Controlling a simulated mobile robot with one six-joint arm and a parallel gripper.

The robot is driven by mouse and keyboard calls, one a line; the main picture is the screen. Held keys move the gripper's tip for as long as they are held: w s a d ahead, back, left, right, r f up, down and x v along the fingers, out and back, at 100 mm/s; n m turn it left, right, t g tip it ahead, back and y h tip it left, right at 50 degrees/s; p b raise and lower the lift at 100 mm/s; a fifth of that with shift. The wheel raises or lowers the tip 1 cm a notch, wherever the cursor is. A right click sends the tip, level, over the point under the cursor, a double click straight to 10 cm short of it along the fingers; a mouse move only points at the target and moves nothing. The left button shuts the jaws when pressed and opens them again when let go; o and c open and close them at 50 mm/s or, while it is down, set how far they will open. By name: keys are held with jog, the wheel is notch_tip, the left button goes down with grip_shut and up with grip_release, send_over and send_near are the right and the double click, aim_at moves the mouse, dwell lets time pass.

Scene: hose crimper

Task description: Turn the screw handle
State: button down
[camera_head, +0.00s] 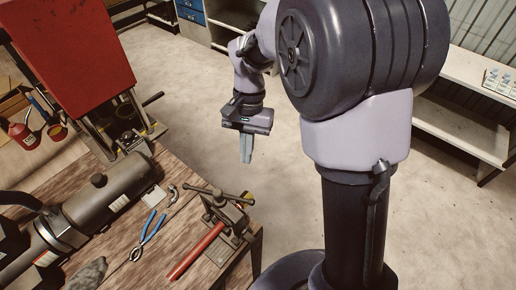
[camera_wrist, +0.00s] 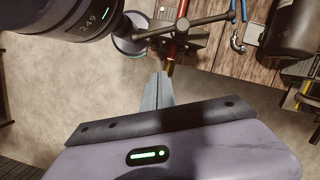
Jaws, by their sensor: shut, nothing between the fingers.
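The screw handle (camera_head: 232,196) is a thin grey crossbar with rounded ends on top of a small dark metal crimper (camera_head: 228,220) at the bench corner. It also shows at the top of the wrist view (camera_wrist: 206,20), lying nearly sideways. A red hose (camera_head: 195,252) runs into the crimper; its brass-coloured end (camera_wrist: 170,66) shows in the wrist view. My gripper (camera_head: 246,161) is shut and empty, fingers pointing down. It hangs over the floor beyond the bench edge, apart from the handle. In the wrist view the fingertips (camera_wrist: 162,76) are below the handle.
The wooden bench (camera_head: 120,235) holds blue-handled pliers (camera_head: 148,235), a dark cylindrical tank (camera_head: 110,190) and a red machine (camera_head: 70,50) behind. White shelves (camera_head: 460,135) stand at the right.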

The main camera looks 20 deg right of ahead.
aim_at(219, 199)
jog(key=s+a+f+b, duration=0.1)
jog(key=s+a+f, duration=0.2)
jog(key=s+f, duration=0.2)
jog(key=shift+f, duration=0.85)
jog(key=shift+s, duration=0.1)
